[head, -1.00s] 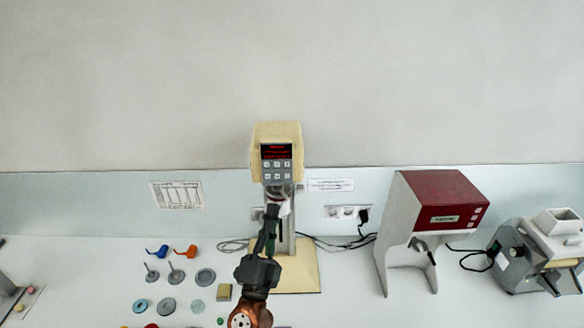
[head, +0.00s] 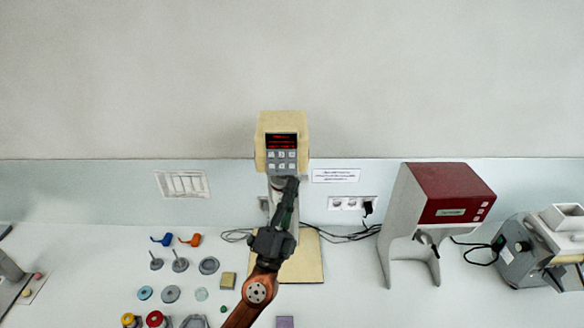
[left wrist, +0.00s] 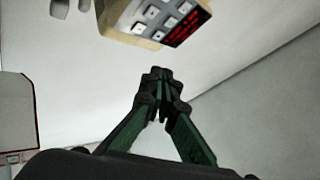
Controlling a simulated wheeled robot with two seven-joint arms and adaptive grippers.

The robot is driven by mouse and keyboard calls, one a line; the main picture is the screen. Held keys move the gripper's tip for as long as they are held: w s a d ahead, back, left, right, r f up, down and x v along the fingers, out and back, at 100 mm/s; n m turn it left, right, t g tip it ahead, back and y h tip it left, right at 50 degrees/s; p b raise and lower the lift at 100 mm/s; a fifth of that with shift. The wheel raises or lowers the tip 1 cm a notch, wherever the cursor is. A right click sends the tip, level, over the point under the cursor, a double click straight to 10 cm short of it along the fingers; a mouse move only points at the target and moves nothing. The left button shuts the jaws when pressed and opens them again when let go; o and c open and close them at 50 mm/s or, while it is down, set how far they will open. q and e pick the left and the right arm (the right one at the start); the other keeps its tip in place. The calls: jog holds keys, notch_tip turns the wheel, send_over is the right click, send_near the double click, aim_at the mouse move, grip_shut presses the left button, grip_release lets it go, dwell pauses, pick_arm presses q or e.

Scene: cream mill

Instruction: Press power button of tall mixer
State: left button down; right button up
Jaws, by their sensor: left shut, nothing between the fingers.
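The tall mixer (head: 263,163) has a cream head with a red lit display and two rows of grey buttons (head: 282,160). It stands on a cream base at the back of the bench. My left gripper (head: 291,180) is shut and empty, its fingertips just below the button panel in the head view. In the left wrist view the closed fingertips (left wrist: 160,74) point up toward the mixer head (left wrist: 116,14), with a visible gap to the buttons (left wrist: 158,20). The gripper and arm hide part of the mixer's column. My right gripper is not in view.
A red and grey machine (head: 448,190) stands to the right, with a grey mill (head: 535,250) beyond it. Small discs, stirrers and coloured parts lie on the bench left of my arm. Cables run behind the mixer to wall sockets (head: 351,203).

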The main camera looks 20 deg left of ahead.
aim_at(292, 166)
pick_arm(q)
jog(key=shift+w+a+f+b, duration=0.1)
jog(key=shift+w+a+b, duration=0.15)
jog(key=shift+w, duration=0.55)
jog(key=shift+w+a+b, duration=0.2)
jog(key=shift+w+b, duration=0.15)
jog(key=shift+w, duration=0.4)
jog(key=shift+w+a+f+b, duration=0.1)
jog(key=shift+w+a+b, duration=0.15)
jog(key=shift+w, duration=0.55)
jog(key=shift+d, duration=0.1)
jog(key=shift+w, duration=0.1)
jog(key=shift+w+b, duration=0.3)
jog(key=shift+b, duration=0.15)
jog(key=shift+w+a+b, duration=0.25)
jog(key=shift+w+b, duration=0.05)
jog(key=shift+s, duration=0.2)
jog(key=shift+s+d, duration=0.2)
jog(key=shift+s, duration=0.35)
